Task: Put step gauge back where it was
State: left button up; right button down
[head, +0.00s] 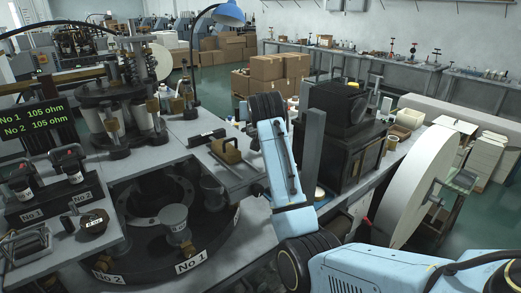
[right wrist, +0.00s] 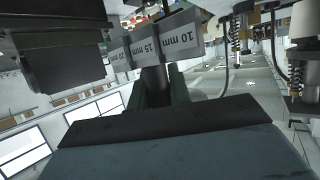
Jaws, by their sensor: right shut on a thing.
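The step gauge shows in the right wrist view as a row of grey plates (right wrist: 181,38) printed "10 mm", which read upside down there. My right gripper (right wrist: 163,85) is shut on it, with its dark fingers below the plates in that view. In the head view my blue right arm reaches up from the lower right over the bench. Its dark wrist end stands between the tan block and the black machine. The fingers and the gauge cannot be made out in the head view. My left gripper is in neither view.
The black boxy machine (head: 345,140) stands close on the right. A round dark fixture (head: 170,222) with a "No 1" label and a lamp (head: 229,14) are further left and behind.

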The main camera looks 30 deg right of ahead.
jog(key=f, duration=0.4)
jog(key=shift+w, duration=0.2)
jog(key=shift+s+f+p, duration=0.1)
jog(key=shift+f+p, duration=0.35)
jog(key=shift+f, duration=1.45)
jog(key=shift+f, duration=0.1)
jog(key=c, duration=1.3)
grip_release()
jog(key=shift+s+a, duration=0.1)
jog(key=b+v, duration=0.1)
jog(key=v, duration=1.1)
